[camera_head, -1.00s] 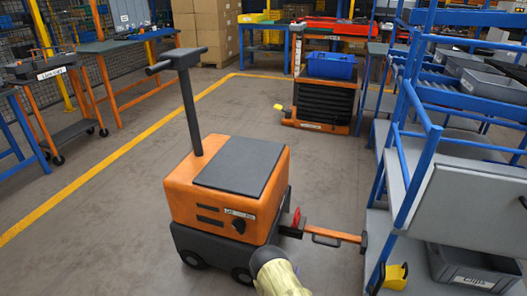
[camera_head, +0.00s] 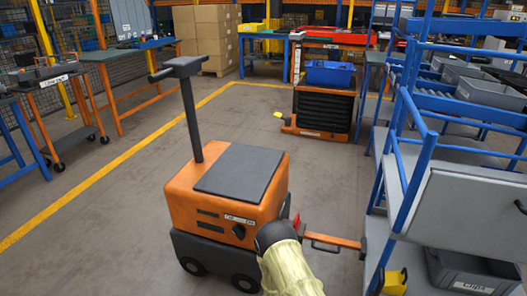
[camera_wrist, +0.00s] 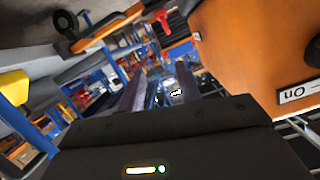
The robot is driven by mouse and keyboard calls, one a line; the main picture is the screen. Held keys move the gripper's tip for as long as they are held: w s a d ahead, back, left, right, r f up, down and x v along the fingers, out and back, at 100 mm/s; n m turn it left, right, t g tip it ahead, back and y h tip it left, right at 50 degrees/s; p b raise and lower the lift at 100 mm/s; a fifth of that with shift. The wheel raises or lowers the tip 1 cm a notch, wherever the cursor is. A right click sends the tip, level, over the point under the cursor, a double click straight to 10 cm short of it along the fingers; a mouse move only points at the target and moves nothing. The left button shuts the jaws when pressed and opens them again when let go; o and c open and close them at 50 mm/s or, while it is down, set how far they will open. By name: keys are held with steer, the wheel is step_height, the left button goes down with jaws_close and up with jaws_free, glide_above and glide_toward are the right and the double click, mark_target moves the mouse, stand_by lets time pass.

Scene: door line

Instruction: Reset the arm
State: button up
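My arm (camera_head: 288,268), with a cream sleeve and a dark joint, reaches up from the bottom of the head view, in front of the orange cart's lower right corner. My gripper is hidden there. In the wrist view my gripper (camera_wrist: 160,88) shows two dark fingers with a gap between them; I see nothing held. The orange cart (camera_head: 180,190) has a dark top panel and an upright black handle. Its orange side (camera_wrist: 250,45) fills the upper right of the wrist view, close to my gripper; contact cannot be told.
An orange bar (camera_head: 335,241) runs from near the cart to the blue-framed rack (camera_head: 418,165) at right. A yellow piece (camera_head: 394,282) is at the rack's foot. A blue bin (camera_head: 330,73) sits on a stand behind. Floor is clear left of the cart.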

steer(key=s+d+r+n+g+y, duration=0.1)
steer(key=s+r+g+y, duration=0.15)
steer(key=r, duration=0.65)
steer(key=s+r+n+g+y, duration=0.1)
steer(key=s+r+g, duration=0.15)
steer(key=r, duration=0.65)
steer(key=s+d+r+n+g, duration=0.15)
steer(key=s+r, duration=0.25)
steer(key=s, duration=0.4)
steer(key=s+d+r+n+g+p, duration=0.1)
steer(key=s+d+r+g, duration=0.15)
steer(key=s+r, duration=0.4)
steer(key=s+d+r+n+g, duration=0.1)
steer(key=s+r+n+g, duration=0.15)
steer(key=s, duration=0.75)
step_height(320, 180, up, 37)
steer(key=m+p, duration=0.1)
steer(key=p, duration=3.5)
steer(key=shift+w+f+y, duration=0.15)
steer(key=shift+y, duration=0.3)
steer(key=shift+g, duration=0.25)
